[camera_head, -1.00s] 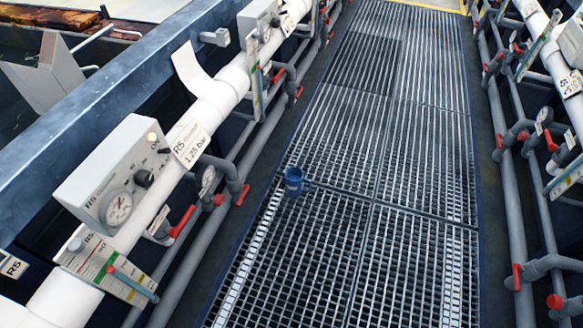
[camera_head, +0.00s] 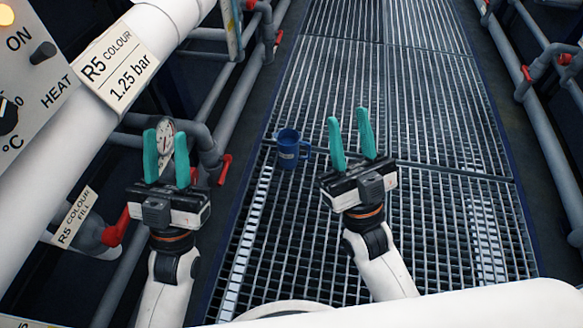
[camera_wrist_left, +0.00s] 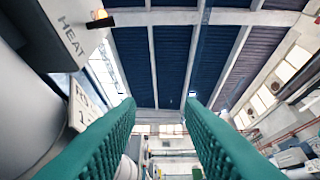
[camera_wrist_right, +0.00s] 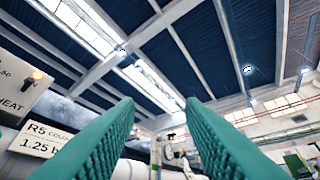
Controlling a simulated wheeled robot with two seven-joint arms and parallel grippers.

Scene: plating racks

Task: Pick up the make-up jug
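My left gripper (camera_head: 167,158) is open and empty, to the left of the jug in the picture, in front of the pipes. My right gripper (camera_head: 350,135) is open and empty, to the right of the jug. Both grippers point upward. The wrist views show the open teal fingers of the left (camera_wrist_left: 160,120) and right (camera_wrist_right: 160,120) grippers against the ceiling, with no jug.
A thick white pipe (camera_head: 80,130) with an R5 COLOUR label and a control box (camera_head: 28,75) runs along the left. Grey pipes with red valve handles (camera_head: 222,170) line the walkway's left edge, and more pipes (camera_head: 545,130) its right. The grating (camera_head: 420,110) is otherwise clear.

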